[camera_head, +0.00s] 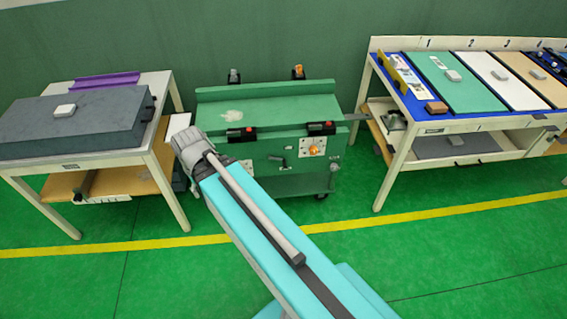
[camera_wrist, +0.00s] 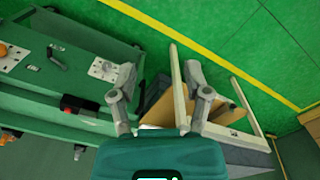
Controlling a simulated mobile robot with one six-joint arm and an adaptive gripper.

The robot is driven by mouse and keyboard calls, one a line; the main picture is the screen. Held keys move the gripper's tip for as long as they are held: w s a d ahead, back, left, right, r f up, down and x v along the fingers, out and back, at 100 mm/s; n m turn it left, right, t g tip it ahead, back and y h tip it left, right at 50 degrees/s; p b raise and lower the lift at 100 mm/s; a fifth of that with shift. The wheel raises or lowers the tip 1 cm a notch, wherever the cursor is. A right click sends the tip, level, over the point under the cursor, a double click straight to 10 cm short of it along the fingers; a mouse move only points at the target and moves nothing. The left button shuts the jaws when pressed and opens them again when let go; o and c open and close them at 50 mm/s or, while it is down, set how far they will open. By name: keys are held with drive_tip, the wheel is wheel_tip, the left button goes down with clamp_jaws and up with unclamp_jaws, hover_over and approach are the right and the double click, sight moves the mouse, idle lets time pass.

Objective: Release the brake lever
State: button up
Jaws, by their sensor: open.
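A green wheeled cart (camera_head: 265,110) stands against the wall in the head view. A small dark lever (camera_head: 280,160) on its front face looks like the brake lever; it also shows in the wrist view (camera_wrist: 57,59), left of my fingers. An orange knob (camera_head: 315,149) on a pale plate sits to its right in the head view. My gripper (camera_wrist: 160,72) is open and empty in the wrist view, its two fingers apart from the lever. In the head view my wrist is at the cart's left front corner, and the fingers are mostly hidden.
Two black clips with red parts (camera_head: 321,128) sit along the cart's front top edge. A table with a dark grey slab (camera_head: 75,120) stands left. A workbench with numbered panels (camera_head: 455,85) stands right. The green floor in front is clear, crossed by a yellow line.

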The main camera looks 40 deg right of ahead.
drive_tip(key=m+t+h+b, duration=0.1)
drive_tip(key=m+t+b, duration=0.5)
drive_tip(key=b, duration=1.8)
approach(285, 163)
wheel_tip(285, 163, up, 4)
drive_tip(key=g, duration=0.1)
drive_tip(key=shift+s+a+r+m+p, duration=0.1)
drive_tip(key=shift+s+r+m+p, duration=0.2)
drive_tip(key=shift+s+m, duration=0.1)
drive_tip(key=shift+f, duration=0.15)
drive_tip(key=b+x, duration=1.2)
drive_tip(key=x, duration=0.1)
drive_tip(key=shift+f+b, duration=0.35)
clamp_jaws()
